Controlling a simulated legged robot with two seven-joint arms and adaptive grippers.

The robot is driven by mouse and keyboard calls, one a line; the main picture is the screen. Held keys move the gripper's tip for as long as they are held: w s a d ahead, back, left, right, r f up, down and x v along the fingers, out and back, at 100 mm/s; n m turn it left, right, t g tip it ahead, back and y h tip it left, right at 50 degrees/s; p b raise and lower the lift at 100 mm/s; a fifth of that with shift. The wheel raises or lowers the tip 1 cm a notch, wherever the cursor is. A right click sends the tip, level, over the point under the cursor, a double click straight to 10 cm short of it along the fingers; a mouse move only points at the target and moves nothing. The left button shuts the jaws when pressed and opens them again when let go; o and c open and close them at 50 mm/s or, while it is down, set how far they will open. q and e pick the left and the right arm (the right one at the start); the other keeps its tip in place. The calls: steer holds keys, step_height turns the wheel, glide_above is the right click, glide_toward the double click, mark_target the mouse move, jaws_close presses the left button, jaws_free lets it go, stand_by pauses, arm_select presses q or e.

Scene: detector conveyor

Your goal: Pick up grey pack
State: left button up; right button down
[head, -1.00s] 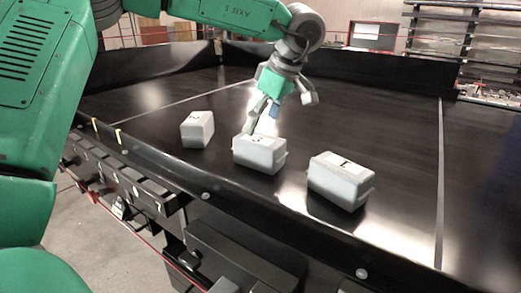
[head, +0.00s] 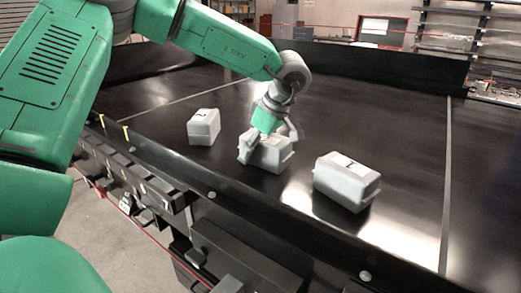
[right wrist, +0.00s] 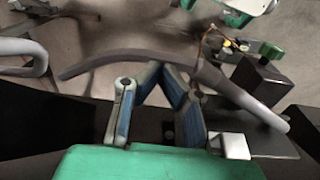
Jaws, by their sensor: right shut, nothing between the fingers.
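Three grey packs lie on the black conveyor in the head view: a left one (head: 204,127), a middle one (head: 270,157) and a right one (head: 346,181). My left gripper (head: 268,146) is over the middle pack, with its fingers spread to either side of that pack's upper part. The gripper covers part of the pack's top and left end. Whether the fingers touch the pack is unclear. My right gripper (right wrist: 167,78) shows in the right wrist view, shut and empty, away from the packs.
The black conveyor (head: 400,150) has a raised front edge with round bolts and a dark back wall (head: 385,66). Its right part is clear. In the right wrist view, a grey curved bar (right wrist: 125,58) and a dark box (right wrist: 262,78) are close to the right gripper.

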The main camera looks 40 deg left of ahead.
mark_target(267, 149)
arm_select(q)
steer(key=d, duration=0.2)
steer(key=shift+d+r, duration=0.3)
steer(key=shift+r, duration=0.05)
steer(key=shift+d, duration=0.35)
steer(key=shift+a+f+p, duration=0.1)
steer(key=shift+a+p, duration=0.25)
steer(key=shift+a, duration=0.1)
steer(key=shift+a+f, duration=0.3)
steer(key=shift+a, duration=0.65)
steer(key=c, duration=0.7)
steer(key=shift+d, duration=0.1)
steer(key=c, duration=0.6)
steer(key=shift+d, duration=0.25)
steer(key=shift+c, duration=0.9)
steer(key=shift+d+r, duration=0.15)
steer(key=shift+d, duration=0.5)
steer(key=shift+c, duration=0.3)
steer(key=shift+w, duration=0.1)
arm_select(e)
steer(key=shift+d+r, duration=0.1)
steer(key=shift+d, duration=0.9)
